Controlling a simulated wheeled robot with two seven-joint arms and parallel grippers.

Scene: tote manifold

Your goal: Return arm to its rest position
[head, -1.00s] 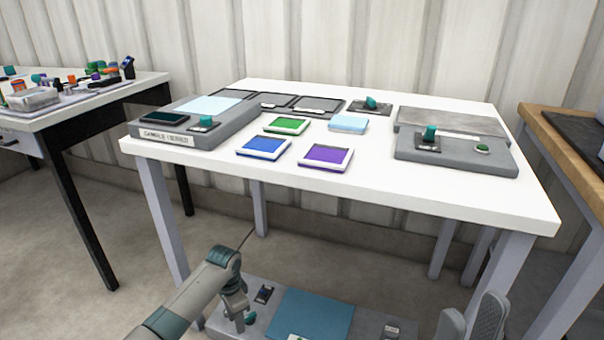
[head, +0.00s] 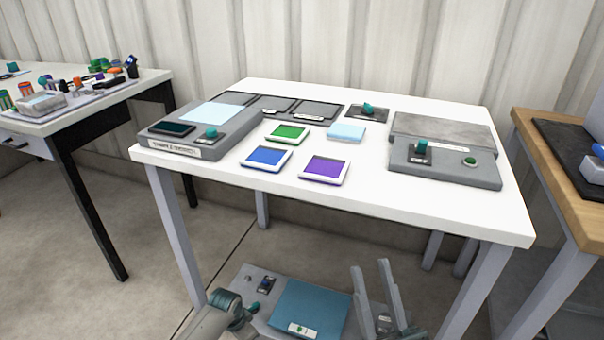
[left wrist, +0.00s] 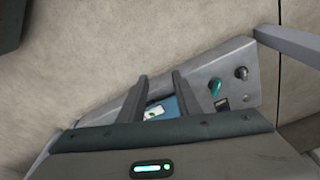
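My right gripper (head: 371,267) is at the lower middle of the head view, below the front edge of the white table (head: 440,212). Its two grey fingers stand upright and apart, with nothing between them. My left arm shows at the bottom edge of the head view, left of the blue panel; its gripper is not clear there. In the left wrist view the left gripper (left wrist: 160,76) has two dark fingers apart, with no held thing visible. Its fingers point toward a grey unit (left wrist: 237,62) with a teal knob and a blue panel.
The white table holds green (head: 288,134), blue (head: 266,157) and purple (head: 325,169) tiles, a pale blue block (head: 345,131) and grey units. A cluttered table (head: 150,80) stands left, a wooden bench (head: 545,150) right. Bare floor (head: 70,290) lies at lower left.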

